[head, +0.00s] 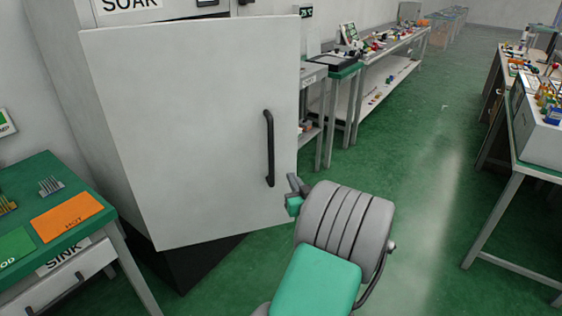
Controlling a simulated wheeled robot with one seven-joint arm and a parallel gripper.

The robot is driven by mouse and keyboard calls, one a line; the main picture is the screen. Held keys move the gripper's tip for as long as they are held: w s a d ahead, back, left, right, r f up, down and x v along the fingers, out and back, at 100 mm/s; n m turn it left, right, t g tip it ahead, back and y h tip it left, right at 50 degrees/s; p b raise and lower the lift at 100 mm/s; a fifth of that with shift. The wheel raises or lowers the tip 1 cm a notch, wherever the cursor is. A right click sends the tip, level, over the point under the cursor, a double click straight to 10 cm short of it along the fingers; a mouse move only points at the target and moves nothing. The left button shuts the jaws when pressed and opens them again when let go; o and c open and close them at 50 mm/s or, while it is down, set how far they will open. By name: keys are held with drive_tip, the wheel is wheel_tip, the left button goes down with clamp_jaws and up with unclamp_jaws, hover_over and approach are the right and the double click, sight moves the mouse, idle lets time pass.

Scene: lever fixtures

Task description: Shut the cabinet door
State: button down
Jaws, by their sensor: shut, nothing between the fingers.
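The cabinet door (195,130) is a plain light-grey panel in the head view, with a black vertical bar handle (269,148) near its right edge. The door appears ajar, its right edge standing out past the cabinet body (175,10) marked SOAK above it. The gap behind the door and the cabinet inside are hidden. My gripper (292,193) is shut and empty, just right of and below the handle's lower end, close to the door's right edge. I cannot tell whether it touches the door.
Benches with small parts (375,50) run along the back wall. Another white-framed bench (535,150) stands at right. The green floor (430,170) between is clear.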

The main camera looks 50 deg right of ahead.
sight(277, 151)
drive_tip(key=x, duration=0.4)
drive_tip(key=p+x, duration=0.1)
drive_tip(key=x, duration=0.9)
drive_tip(key=shift+s+d+r+p, duration=0.15)
drive_tip(key=shift+r+p, duration=0.15)
drive_tip(key=shift+r, duration=0.05)
